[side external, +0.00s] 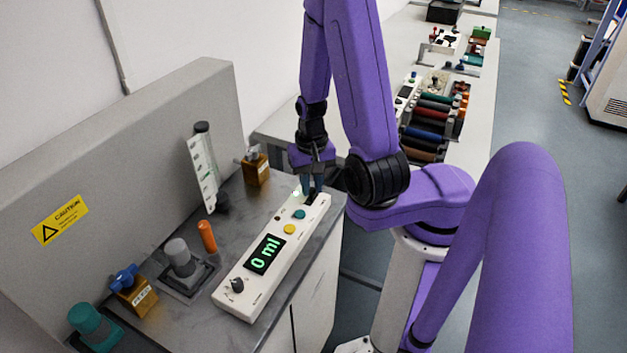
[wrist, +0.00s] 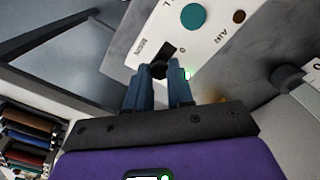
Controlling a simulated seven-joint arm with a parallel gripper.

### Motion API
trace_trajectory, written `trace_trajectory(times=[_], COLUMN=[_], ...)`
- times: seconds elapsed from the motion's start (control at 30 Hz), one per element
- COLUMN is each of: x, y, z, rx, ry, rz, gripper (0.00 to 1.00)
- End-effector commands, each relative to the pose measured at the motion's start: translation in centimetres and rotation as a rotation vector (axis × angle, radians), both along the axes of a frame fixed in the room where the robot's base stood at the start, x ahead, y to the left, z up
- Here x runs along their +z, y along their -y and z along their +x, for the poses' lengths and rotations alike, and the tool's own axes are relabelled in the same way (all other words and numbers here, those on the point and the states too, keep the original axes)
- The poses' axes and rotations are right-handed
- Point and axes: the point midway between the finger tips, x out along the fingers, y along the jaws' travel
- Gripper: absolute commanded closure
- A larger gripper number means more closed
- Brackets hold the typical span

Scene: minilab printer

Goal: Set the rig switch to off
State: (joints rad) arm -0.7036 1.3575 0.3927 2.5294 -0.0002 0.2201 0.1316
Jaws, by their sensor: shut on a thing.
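In the wrist view, the switch (wrist: 159,70) shows between my fingertips, next to a label that seems to read "MAIN". My gripper (side external: 312,186) points down onto that end of the panel and is shut on the switch; the fingers also show in the wrist view (wrist: 160,82). Which way the switch is set is hard to tell. A small pale green light (wrist: 187,75) glows beside it.
The panel also carries a teal button (side external: 299,214), a yellow button (side external: 289,229) and a dark knob (side external: 237,285). A brass valve block (side external: 256,169) and a tilted clear tube (side external: 202,172) stand behind. An orange cylinder (side external: 207,236) and grey-capped fixture (side external: 180,257) are left.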

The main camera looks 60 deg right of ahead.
Motion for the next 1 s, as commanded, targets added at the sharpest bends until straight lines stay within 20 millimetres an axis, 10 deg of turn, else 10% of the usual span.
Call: trace_trajectory(times=[0.37, 0.4, 0.5, 1.0], x=[0.0, 0.0, 0.0, 1.3], y=[-1.8, -1.8, -1.8, -1.6], z=[0.0, 0.0, 0.0, 0.1], rx=[0.002, 0.002, 0.003, 0.001], ry=[0.000, 0.000, -0.001, 0.004], rz=[0.000, 0.000, 0.001, -0.003], gripper=[1.00, 0.75, 0.52, 0.52])
